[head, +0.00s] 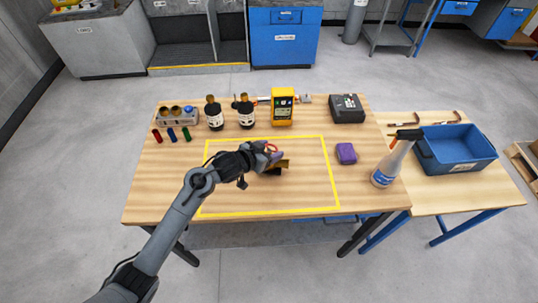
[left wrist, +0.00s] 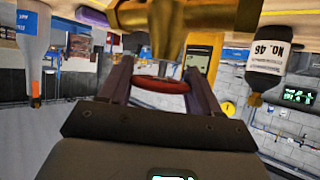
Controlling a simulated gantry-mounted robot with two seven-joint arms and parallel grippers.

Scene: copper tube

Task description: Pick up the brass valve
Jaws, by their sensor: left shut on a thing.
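The brass valve (head: 284,163) is inside the yellow-outlined area of the wooden table in the head view, partly hidden by my left gripper (head: 272,154). Its red handle (head: 271,147) shows at the gripper. In the left wrist view the brass body (left wrist: 195,16) spans the top, and the red handle (left wrist: 160,85) sits between the two fingers of my left gripper (left wrist: 160,80). The left gripper is shut on the valve. I cannot tell whether the valve touches the table. My right gripper is not in view.
A purple block (head: 346,153) and a spray bottle (head: 391,163) stand to the right. Dark bottles (head: 214,115), a yellow meter (head: 282,108) and a black case (head: 347,108) line the back. A blue bin (head: 457,150) sits on the side table. The outlined area's front is clear.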

